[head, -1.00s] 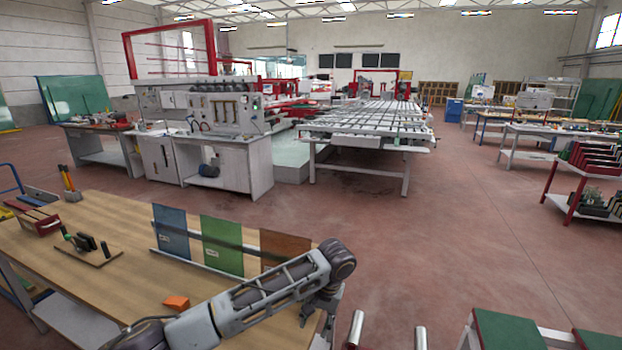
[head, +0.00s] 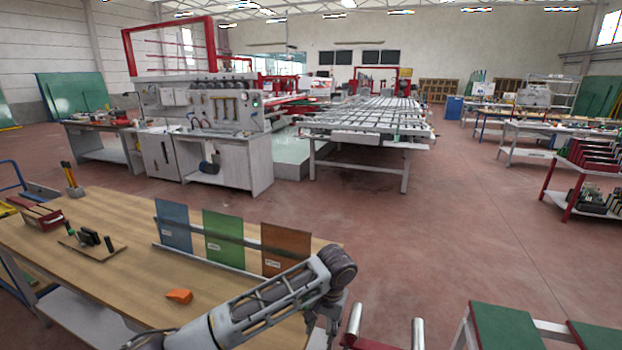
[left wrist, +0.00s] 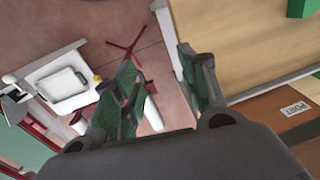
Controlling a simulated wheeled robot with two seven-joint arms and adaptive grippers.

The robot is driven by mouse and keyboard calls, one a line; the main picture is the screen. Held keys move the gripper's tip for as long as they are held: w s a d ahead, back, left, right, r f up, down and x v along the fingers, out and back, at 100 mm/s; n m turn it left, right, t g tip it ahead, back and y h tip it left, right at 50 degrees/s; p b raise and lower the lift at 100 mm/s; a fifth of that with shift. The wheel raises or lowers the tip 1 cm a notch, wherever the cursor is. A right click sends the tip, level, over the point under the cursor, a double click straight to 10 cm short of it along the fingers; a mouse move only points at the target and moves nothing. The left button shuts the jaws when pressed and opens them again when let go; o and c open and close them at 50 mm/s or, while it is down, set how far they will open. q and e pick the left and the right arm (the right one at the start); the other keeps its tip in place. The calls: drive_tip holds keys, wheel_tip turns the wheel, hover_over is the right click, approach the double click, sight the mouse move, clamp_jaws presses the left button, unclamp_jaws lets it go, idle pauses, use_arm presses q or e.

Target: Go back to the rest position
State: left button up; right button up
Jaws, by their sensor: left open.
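My left arm reaches in from the bottom of the head view, over the right end of the wooden table (head: 120,275). My left gripper (head: 328,318) hangs down past the table's right edge, partly cut off and hard to make out there. In the left wrist view its two dark fingers with green pads (left wrist: 163,92) stand apart with nothing between them. Red floor and a table edge lie beyond them. My right gripper is not in view.
Blue (head: 173,226), green (head: 222,238) and brown (head: 286,250) panels stand in a rack close behind my left arm. An orange block (head: 179,296) lies on the table. Metal rollers (head: 418,333) and a green-topped stand (head: 505,328) are at the lower right. Open floor lies beyond.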

use_arm(q)
drive_tip(key=shift+s+f+h, duration=2.25)
drive_tip(key=shift+s+h, duration=0.15)
drive_tip(key=shift+s, duration=2.8)
drive_tip(key=s+a+f+n+t+y, duration=0.15)
drive_tip(key=s+a, duration=0.45)
drive_tip(key=a, duration=0.7)
drive_tip(key=s+a+f+n+t+y, duration=0.15)
drive_tip(key=s+a, duration=0.45)
drive_tip(key=a, duration=0.6)
drive_tip(key=s+f+g, duration=0.1)
drive_tip(key=s+f, duration=0.2)
drive_tip(key=f, duration=3)
drive_tip(key=s+a+f, duration=0.2)
drive_tip(key=s+f, duration=0.7)
drive_tip(key=s, duration=0.2)
drive_tip(key=s+a+f+g, duration=0.1)
drive_tip(key=s+a+f, duration=0.1)
drive_tip(key=s+f, duration=0.8)
drive_tip(key=shift+s+a+f+m+g+y, duration=0.2)
drive_tip(key=shift+s+f+m+g+y, duration=0.15)
drive_tip(key=shift+s, duration=0.3)
